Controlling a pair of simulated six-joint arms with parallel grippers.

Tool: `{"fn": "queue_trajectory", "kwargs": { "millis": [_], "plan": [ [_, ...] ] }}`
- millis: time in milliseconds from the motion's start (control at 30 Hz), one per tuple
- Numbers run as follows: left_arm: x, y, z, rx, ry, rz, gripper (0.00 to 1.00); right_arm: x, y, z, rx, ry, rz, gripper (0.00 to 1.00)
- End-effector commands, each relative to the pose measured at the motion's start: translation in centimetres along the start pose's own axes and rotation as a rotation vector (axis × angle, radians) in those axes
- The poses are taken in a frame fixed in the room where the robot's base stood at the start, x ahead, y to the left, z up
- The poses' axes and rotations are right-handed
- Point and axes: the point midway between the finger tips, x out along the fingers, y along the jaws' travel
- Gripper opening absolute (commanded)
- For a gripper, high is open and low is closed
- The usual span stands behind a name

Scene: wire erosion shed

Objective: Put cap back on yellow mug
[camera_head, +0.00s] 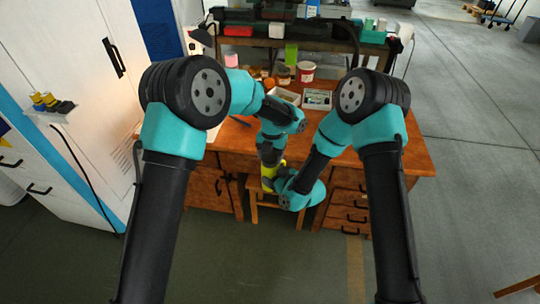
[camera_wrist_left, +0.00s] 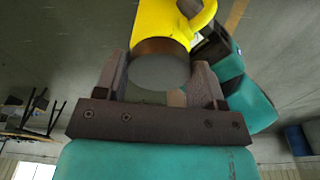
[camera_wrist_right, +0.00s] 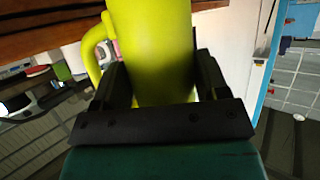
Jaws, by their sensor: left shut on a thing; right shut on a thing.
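The yellow mug (camera_head: 268,171) is in the air in front of the desk, between my two grippers. My right gripper (camera_wrist_right: 155,80) is shut on the mug's body (camera_wrist_right: 150,40), with the handle (camera_wrist_right: 92,50) to the left in the right wrist view. My left gripper (camera_wrist_left: 160,80) is shut on the grey-brown cap (camera_wrist_left: 160,72), whose flat round face shows toward the left wrist camera. The cap lines up with the end of the mug (camera_wrist_left: 160,18) and appears to meet it. I cannot tell whether it is seated. In the head view my arms mostly hide the cap.
The wooden desk (camera_head: 405,157) behind carries jars, a tray (camera_head: 287,96) and a boxed item (camera_head: 317,99). A wooden stool (camera_head: 262,197) stands below the mug. A white cabinet (camera_head: 70,110) is at left. Open floor lies to the right.

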Motion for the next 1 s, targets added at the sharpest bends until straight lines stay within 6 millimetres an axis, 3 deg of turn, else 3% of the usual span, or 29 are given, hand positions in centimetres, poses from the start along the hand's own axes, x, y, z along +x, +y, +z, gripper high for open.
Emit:
{"fn": "queue_trajectory", "kwargs": {
  "millis": [367, 400, 633, 1000],
  "plan": [
    [-0.09, -0.04, 0.02, 0.047, -0.001, 0.006, 0.41, -0.01, -0.01, 0.06, 0.001, -0.001, 0.000, 0.01],
    [-0.09, -0.03, 0.02, 0.047, -0.001, 0.006, 0.67, -0.01, -0.01, 0.06, 0.001, -0.001, 0.000, 0.01],
    [-0.04, -0.04, 0.01, 0.046, 0.000, 0.005, 0.89, -0.01, 0.00, 0.00, 0.000, 0.000, 0.000, 0.01],
    [-0.86, -0.03, -0.07, 0.045, -0.001, 0.006, 0.89, 0.00, 0.01, -0.04, 0.000, 0.001, 0.000, 0.01]
  ]
}}
